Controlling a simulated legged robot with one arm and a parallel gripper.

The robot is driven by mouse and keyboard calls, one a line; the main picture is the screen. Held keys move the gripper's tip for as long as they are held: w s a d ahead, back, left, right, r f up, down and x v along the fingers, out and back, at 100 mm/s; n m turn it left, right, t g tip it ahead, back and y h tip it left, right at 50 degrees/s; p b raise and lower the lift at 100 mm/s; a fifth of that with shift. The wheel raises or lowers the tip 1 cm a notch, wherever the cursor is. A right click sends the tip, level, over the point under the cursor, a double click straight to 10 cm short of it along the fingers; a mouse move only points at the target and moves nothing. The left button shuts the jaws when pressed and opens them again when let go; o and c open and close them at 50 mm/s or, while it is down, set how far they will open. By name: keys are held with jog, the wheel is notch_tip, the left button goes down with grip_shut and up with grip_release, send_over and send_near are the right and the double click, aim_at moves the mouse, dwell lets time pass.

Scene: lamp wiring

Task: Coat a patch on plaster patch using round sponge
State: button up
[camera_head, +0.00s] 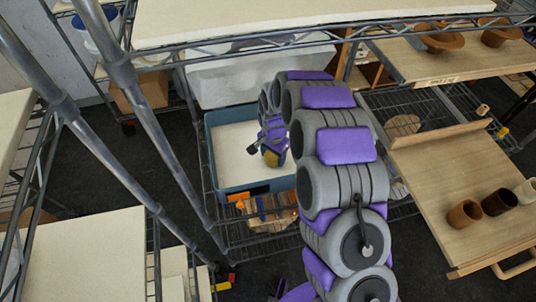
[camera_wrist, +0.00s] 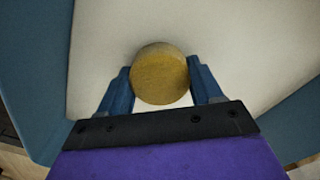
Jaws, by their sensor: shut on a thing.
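The round sponge (camera_wrist: 160,74) is a yellow-brown disc in the wrist view. My gripper (camera_wrist: 160,85) is shut on it, with one blue finger on each side. In the head view my gripper (camera_head: 272,157) reaches into a blue-rimmed tray, and a bit of the yellow sponge shows at its tip. The pale plaster patch (camera_head: 236,152) fills the floor of the blue tray (camera_head: 215,120); it also lies behind the sponge in the wrist view (camera_wrist: 235,45). I cannot tell whether the sponge touches the plaster. My arm hides the tray's right side.
The tray stands on a wire shelf rack with grey posts (camera_head: 135,160) at left. A white bin (camera_head: 225,80) is behind it. Wooden blocks (camera_head: 268,210) lie in front. At right, a wooden tray (camera_head: 470,190) holds several cups.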

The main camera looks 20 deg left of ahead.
jog(key=shift+w+d+r, duration=0.1)
jog(key=shift+w+d, duration=0.3)
jog(key=shift+d, duration=0.45)
jog(key=shift+w+d, duration=0.15)
jog(key=shift+w, duration=0.2)
